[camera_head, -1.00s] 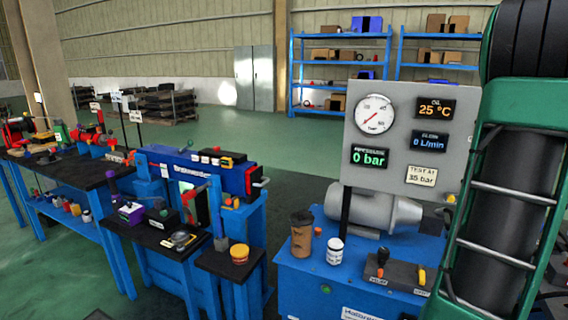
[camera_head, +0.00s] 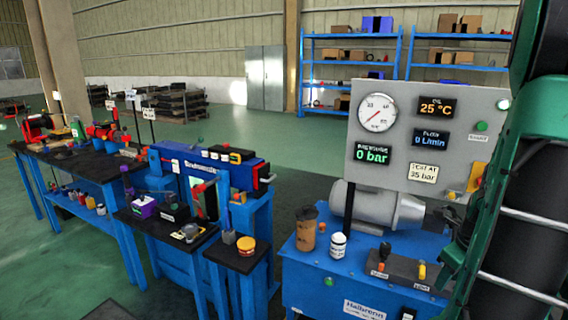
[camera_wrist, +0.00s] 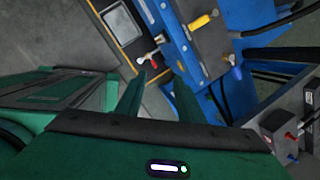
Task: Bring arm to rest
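My gripper (camera_wrist: 158,97) shows in the wrist view as two green fingers standing apart with nothing between them. It points down toward the gap between a blue bench unit and a grey panel with a dark screen. My green and black arm fills the right edge of the head view and hides part of the blue power unit's right side. My gripper's fingers do not show in the head view. The blue power unit (camera_head: 305,272) carries a grey gauge panel (camera_head: 400,187) reading 0 bar and 25 °C.
A brown cup (camera_head: 305,230) and a white jar (camera_head: 337,246) stand on the power unit, left of a lever block (camera_head: 400,270). A dark-topped blue bench (camera_head: 85,168) with tools runs to the left. Blue shelves (camera_head: 303,85) stand at the back. The green floor (camera_head: 225,122) between is clear.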

